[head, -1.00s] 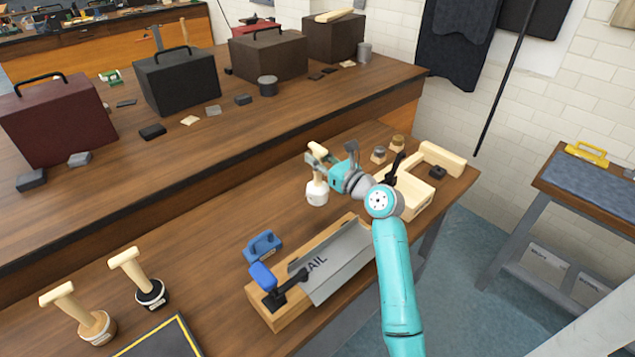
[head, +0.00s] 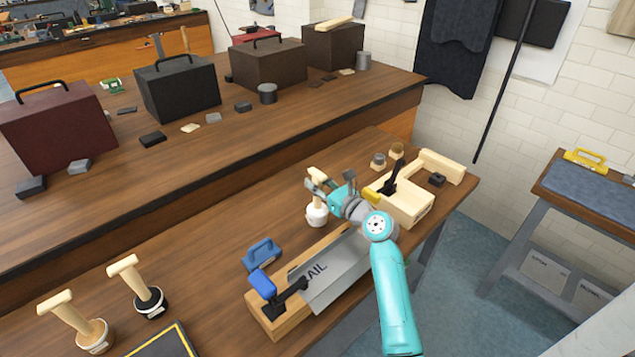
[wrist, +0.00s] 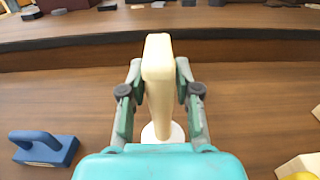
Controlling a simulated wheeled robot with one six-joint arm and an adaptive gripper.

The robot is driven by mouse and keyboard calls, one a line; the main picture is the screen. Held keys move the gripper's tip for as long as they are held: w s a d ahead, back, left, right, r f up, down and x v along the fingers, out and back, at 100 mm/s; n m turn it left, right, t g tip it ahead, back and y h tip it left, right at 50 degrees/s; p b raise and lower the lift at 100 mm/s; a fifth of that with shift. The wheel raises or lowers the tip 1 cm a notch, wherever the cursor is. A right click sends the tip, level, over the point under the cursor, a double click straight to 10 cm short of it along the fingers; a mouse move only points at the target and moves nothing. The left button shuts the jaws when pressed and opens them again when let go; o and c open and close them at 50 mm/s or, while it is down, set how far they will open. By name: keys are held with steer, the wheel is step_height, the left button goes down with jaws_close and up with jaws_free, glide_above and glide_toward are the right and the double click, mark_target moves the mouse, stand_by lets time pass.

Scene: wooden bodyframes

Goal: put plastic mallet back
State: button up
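The plastic mallet (head: 317,214) has a white round head at the bottom and a pale wooden T-shaped handle, and it is upright. My gripper (head: 318,188) is around its handle at the middle of the workbench. In the wrist view the mallet handle (wrist: 158,85) stands between the two fingers of my gripper (wrist: 159,75), which look closed on it near the tips. The white head shows below, partly hidden by my gripper's body. I cannot tell whether it touches the table. Two similar mallets, one with a black head (head: 150,301) and one with a wooden head (head: 93,336), stand at the front left.
A blue-handled tool (head: 262,254) lies left of a wooden rail fixture (head: 272,318) with a blue lever. A wooden block tool (head: 408,208) and two small jars (head: 378,161) are to the right. Toolboxes (head: 178,88) stand on the raised back bench. Bare table lies left of the mallet.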

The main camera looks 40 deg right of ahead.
steer(key=shift+o, duration=0.8)
steer(key=shift+r, duration=0.2)
steer(key=s, duration=1.2)
steer(key=shift+d, duration=0.2)
